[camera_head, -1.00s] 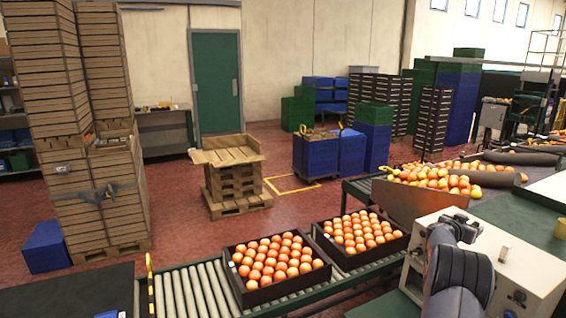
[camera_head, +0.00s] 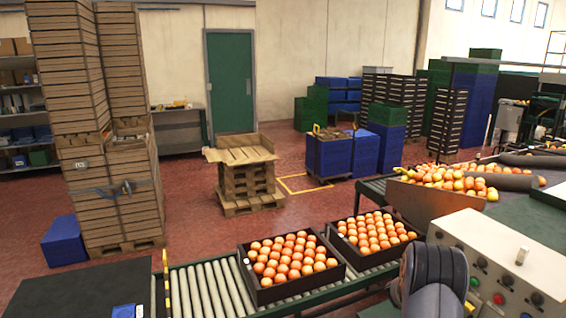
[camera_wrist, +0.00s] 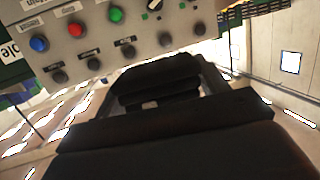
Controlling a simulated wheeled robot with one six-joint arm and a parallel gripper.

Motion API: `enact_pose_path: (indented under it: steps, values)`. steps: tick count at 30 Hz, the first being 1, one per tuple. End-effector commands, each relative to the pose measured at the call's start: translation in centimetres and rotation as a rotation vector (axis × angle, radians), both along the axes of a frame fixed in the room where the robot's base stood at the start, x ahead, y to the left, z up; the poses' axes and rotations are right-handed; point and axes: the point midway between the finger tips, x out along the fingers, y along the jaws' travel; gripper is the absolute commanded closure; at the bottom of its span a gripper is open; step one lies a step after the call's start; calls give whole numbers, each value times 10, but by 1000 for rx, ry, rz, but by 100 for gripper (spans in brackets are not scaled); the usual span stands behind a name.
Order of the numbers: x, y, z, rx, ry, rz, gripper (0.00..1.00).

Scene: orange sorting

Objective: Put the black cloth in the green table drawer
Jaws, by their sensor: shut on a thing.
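My gripper (camera_wrist: 158,100) shows in the wrist view as a dark body with its jaws pointing away from the camera. It is shut on a dark, layered thing (camera_wrist: 160,76) that I take to be the black cloth; its edges blend into the dark gripper. In the head view only a rounded grey link of my arm shows at the bottom right; the gripper and the cloth are out of that picture. No drawer can be made out in either view. A dark tabletop (camera_head: 85,290) shows at the lower left of the head view.
A control box with buttons (camera_head: 500,258) stands right beside my arm; its panel (camera_wrist: 100,35) is close in the wrist view. Two crates of oranges (camera_head: 262,292) (camera_head: 345,250) sit on the roller conveyor (camera_head: 215,290). A blue item (camera_head: 124,311) lies on the dark tabletop. Red floor is open beyond.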

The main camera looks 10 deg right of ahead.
Motion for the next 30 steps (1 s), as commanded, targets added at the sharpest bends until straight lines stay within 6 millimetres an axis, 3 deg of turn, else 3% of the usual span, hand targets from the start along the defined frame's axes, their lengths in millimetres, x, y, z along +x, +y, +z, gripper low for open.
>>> enact_pose_path:
  steps: [1, 6, 14, 21, 24, 30]
  values:
    - [-3, 21, -11, 1, 7, 29, 53]
    - [-16, 89, -37, 1, 7, 155, 53]
    - [-48, 204, -67, 4, 5, 443, 54]
    - [-100, 317, -81, 8, 5, 772, 54]
    - [-123, 355, -82, 8, 4, 890, 54]
    - [-156, 397, -78, 6, 0, 1024, 54]
